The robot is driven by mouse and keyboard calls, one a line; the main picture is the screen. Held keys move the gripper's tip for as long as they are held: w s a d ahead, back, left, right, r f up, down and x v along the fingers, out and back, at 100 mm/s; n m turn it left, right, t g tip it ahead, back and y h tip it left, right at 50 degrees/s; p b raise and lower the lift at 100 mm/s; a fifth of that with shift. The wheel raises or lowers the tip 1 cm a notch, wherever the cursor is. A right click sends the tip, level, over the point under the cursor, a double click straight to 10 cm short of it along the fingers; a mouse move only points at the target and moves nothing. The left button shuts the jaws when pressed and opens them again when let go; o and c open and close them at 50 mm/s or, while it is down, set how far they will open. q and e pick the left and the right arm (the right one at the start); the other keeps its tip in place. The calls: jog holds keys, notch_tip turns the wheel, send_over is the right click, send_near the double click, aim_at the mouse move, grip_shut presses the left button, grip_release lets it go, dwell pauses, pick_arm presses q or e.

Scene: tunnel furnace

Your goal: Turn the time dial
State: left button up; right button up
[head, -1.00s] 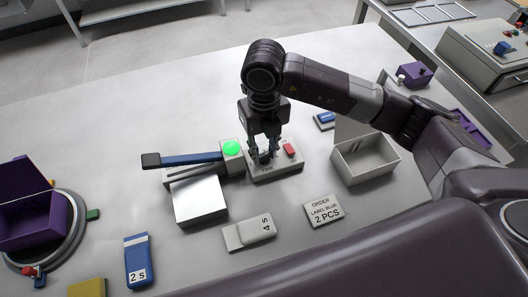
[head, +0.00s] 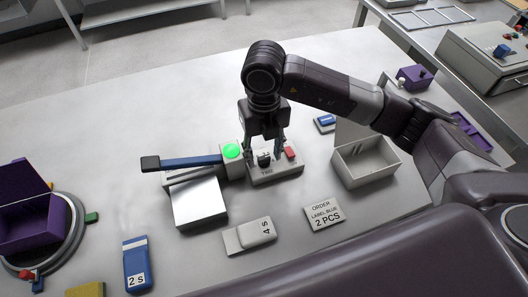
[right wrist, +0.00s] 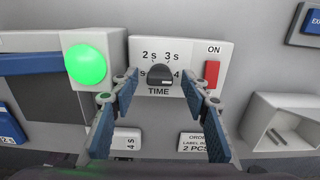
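The time dial (head: 264,159) is a small black knob on a light control box (head: 284,176) in the head view. In the right wrist view the dial (right wrist: 160,75) sits above the word TIME, with 2 s and 3 s printed above it and a 4 at its right. The left marking is partly hidden, and I cannot tell the exact setting. My right gripper (head: 264,152) is open above the box. Its fingertips (right wrist: 159,82) stand apart on either side of the dial with gaps. My left gripper is not in view.
A red ON switch (right wrist: 211,74) is right of the dial, close to a finger. A glowing green lamp (head: 231,151) and a blue lever (head: 192,161) are left. A grey open bin (head: 366,163) stands right. An order card (head: 324,216) and 4 s block (head: 250,236) lie in front.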

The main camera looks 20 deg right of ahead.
aim_at(264, 157)
jog(key=shift+r, duration=0.15)
notch_tip(264, 157, up, 12)
dwell(0.5)
dwell(0.4)
